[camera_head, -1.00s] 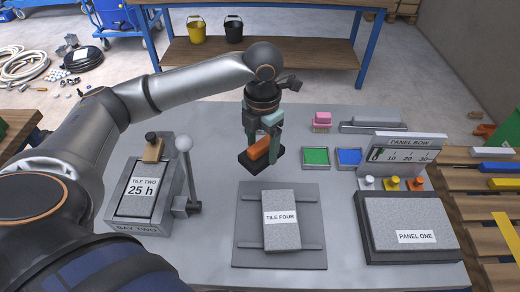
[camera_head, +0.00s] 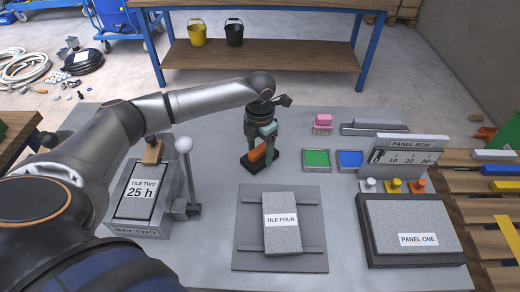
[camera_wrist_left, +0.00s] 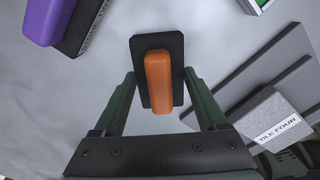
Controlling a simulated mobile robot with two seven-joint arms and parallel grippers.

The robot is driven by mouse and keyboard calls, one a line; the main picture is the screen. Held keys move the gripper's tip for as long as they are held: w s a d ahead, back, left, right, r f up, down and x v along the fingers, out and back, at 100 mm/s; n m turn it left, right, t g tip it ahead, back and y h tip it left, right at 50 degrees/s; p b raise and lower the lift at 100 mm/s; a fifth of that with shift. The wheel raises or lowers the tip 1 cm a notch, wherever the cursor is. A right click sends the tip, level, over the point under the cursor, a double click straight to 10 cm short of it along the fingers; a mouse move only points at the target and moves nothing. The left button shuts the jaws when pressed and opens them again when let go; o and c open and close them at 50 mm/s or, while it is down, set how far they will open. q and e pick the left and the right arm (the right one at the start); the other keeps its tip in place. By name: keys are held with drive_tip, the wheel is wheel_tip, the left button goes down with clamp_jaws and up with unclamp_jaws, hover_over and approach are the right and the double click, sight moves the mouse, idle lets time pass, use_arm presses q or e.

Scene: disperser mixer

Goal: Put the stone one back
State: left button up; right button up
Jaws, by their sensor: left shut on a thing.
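My left gripper (camera_head: 262,150) is shut on a block with an orange handle (camera_head: 257,154) and a flat black base (camera_head: 262,168), over the grey table behind the tile-four plate. In the left wrist view the orange handle (camera_wrist_left: 158,82) lies between the two fingers, the black base (camera_wrist_left: 143,50) under it. The base is close to the table top; I cannot tell whether it touches. A purple-handled tool (camera_wrist_left: 45,20) lies apart from it in the wrist view. My right gripper is not in view.
Tile four (camera_head: 285,240) lies on a grey plate (camera_head: 248,225). Green (camera_head: 317,159) and blue (camera_head: 350,159) trays and a pink brush (camera_head: 323,120) stand to the right. Panel one (camera_head: 410,220) is at the front right, tile two's bay (camera_head: 140,228) at left with an upright lever (camera_head: 187,165).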

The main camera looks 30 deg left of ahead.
sight(260, 148)
use_arm(q)
drive_tip(key=shift+f, duration=0.1)
drive_tip(key=o, duration=1.5)
wheel_tip(260, 148, up, 12)
drive_tip(key=shift+r, duration=0.2)
